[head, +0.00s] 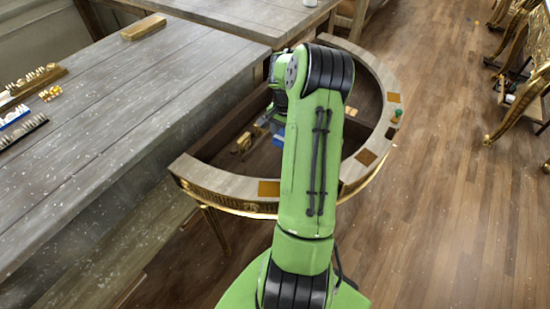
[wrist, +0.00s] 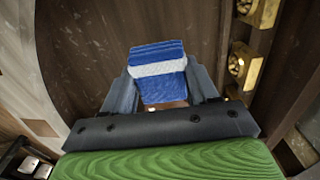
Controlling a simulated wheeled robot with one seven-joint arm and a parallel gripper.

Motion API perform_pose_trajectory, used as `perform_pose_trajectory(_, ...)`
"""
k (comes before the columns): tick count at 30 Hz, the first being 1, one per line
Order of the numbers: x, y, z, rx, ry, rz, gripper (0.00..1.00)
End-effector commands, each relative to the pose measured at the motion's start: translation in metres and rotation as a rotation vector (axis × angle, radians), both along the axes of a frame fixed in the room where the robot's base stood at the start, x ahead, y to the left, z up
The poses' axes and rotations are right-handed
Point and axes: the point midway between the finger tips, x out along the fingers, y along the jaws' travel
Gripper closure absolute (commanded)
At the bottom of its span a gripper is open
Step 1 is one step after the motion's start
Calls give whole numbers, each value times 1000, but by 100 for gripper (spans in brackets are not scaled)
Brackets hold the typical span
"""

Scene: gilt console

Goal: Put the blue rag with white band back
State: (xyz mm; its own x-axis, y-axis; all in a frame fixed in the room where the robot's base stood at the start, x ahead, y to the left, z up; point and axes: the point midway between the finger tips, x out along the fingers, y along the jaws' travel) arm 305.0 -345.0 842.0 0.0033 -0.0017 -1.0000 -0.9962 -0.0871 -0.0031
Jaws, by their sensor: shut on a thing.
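The blue rag with a white band (wrist: 158,68) is between the fingers of my gripper (wrist: 162,98) in the wrist view. My gripper is shut on it, with a grey finger at each side. In the head view a small blue part of the rag (head: 278,139) shows beside my green arm, over the hollow inside of the half-round gilt console (head: 217,178). My arm hides most of the gripper there. I cannot tell whether the rag touches the console's floor.
Brass blocks (wrist: 243,65) lie inside the console; one also shows in the head view (head: 242,143). Orange-brown squares (head: 269,188) and a small green-topped thing (head: 397,115) are on the rim. A long grey table (head: 120,110) stands at left, with small items at its far left.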

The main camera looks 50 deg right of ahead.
Motion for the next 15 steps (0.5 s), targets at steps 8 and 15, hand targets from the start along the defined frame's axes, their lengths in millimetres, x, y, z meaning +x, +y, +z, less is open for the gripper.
perform_pose_trajectory(8,0,1,-50,3,1,4,70)
perform_pose_trajectory(15,0,1,-75,0,0,5,70)
